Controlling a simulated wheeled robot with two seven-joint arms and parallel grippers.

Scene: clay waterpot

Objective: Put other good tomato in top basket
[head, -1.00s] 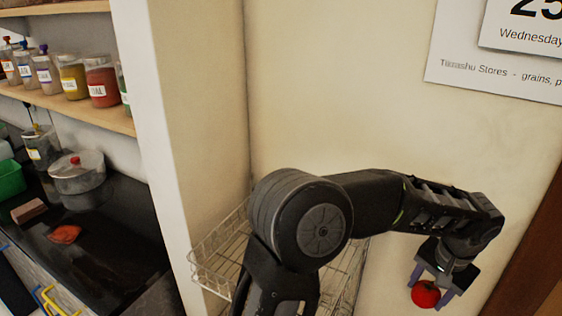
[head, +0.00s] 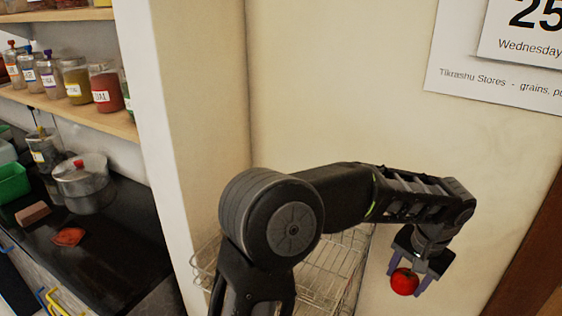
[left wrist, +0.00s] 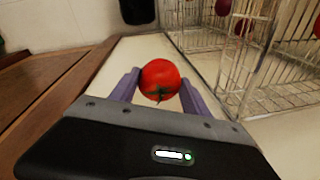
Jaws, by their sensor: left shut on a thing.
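A red tomato (head: 404,281) is held between the fingers of my left gripper (head: 408,284), in front of the pale wall at the right of the head view. In the left wrist view the tomato (left wrist: 160,80) sits between the purple fingers, its green stem end toward the camera. The wire basket rack (head: 335,268) stands left of the gripper, apart from it, partly hidden behind my arm. In the left wrist view the rack (left wrist: 222,68) is at the upper right, with dark red round things in it. My right gripper is not in view.
A wall edge (head: 160,150) separates the rack from a dark counter (head: 110,260) with a steel pot (head: 80,185) and a red cloth-like item (head: 69,236). Shelves with jars are above. A brown wooden surface (left wrist: 45,90) lies left in the wrist view.

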